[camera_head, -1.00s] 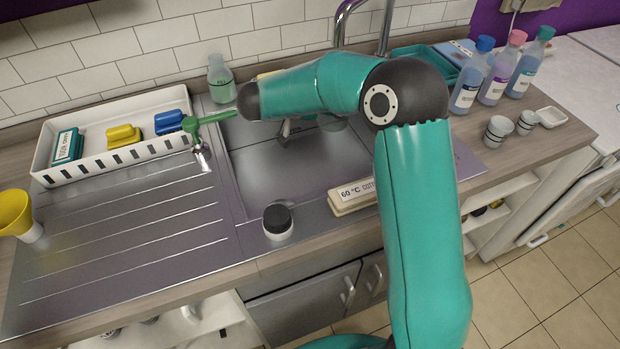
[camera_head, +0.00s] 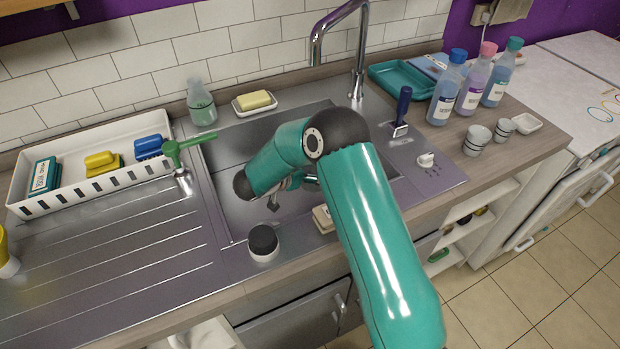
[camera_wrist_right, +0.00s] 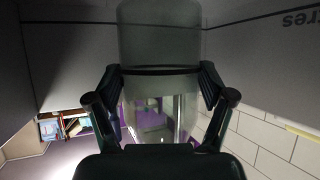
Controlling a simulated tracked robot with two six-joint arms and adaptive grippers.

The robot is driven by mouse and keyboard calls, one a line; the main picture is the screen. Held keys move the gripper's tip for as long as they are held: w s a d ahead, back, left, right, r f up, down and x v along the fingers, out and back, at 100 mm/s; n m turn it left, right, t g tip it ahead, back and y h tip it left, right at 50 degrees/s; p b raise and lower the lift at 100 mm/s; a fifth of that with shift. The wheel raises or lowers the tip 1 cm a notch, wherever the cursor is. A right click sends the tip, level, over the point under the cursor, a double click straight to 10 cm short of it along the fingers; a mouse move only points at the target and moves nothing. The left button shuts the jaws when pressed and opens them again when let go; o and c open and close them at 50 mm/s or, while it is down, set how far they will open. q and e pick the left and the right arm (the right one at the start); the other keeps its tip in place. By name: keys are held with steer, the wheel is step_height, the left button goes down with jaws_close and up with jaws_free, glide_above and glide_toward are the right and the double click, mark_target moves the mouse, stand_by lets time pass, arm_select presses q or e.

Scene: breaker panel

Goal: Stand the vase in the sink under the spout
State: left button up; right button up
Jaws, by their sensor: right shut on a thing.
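My right gripper (camera_head: 290,186) is low over the sink (camera_head: 226,158) in the head view, partly hidden behind my own teal arm. In the right wrist view the gripper (camera_wrist_right: 160,74) is shut on a clear glass vase (camera_wrist_right: 160,105), which stands between its two dark fingers. In the head view I cannot make out the vase; my arm covers that spot. I cannot tell whether the vase touches the sink floor. The chrome spout (camera_head: 316,48) arches above the back right of the sink, behind my arm. My left gripper is not in view.
A black-lidded jar (camera_head: 263,243) and a cream box (camera_head: 323,219) stand at the sink's front edge. Soap (camera_head: 254,100) and a green bottle (camera_head: 201,103) stand behind. A blue-handled tool (camera_head: 402,108) stands to the right.

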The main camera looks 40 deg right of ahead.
step_height(320, 180, down, 4)
steer(key=shift+r, duration=0.1)
steer(key=o, duration=1.5)
steer(key=v, duration=1.2)
steer(key=shift+s+b, duration=0.1)
steer(key=shift+b, duration=0.25)
